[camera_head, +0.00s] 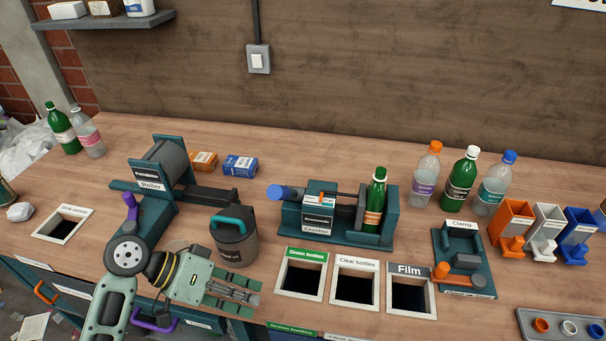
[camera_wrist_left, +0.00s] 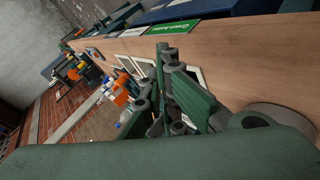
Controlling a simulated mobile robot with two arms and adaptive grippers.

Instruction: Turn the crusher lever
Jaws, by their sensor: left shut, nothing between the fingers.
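The crusher (camera_head: 318,221) is a teal machine in the middle of the bench in the head view. A green bottle (camera_head: 375,203) stands upright in its right part. The lever, with a blue cylindrical grip (camera_head: 280,192), sticks out at the crusher's left end. My left gripper (camera_head: 254,299) is shut and empty, in front of the grey canister and left of the green-bottles opening, apart from the lever. In the left wrist view its fingers (camera_wrist_left: 172,115) are close together. My right gripper is not in view.
A grey canister (camera_head: 234,242) with a teal handle stands between my left gripper and the crusher. The roller (camera_head: 152,177) is at left. Bench openings (camera_head: 301,275) lie in front of the crusher. Bottles (camera_head: 459,181) and the clamp (camera_head: 461,262) are at right.

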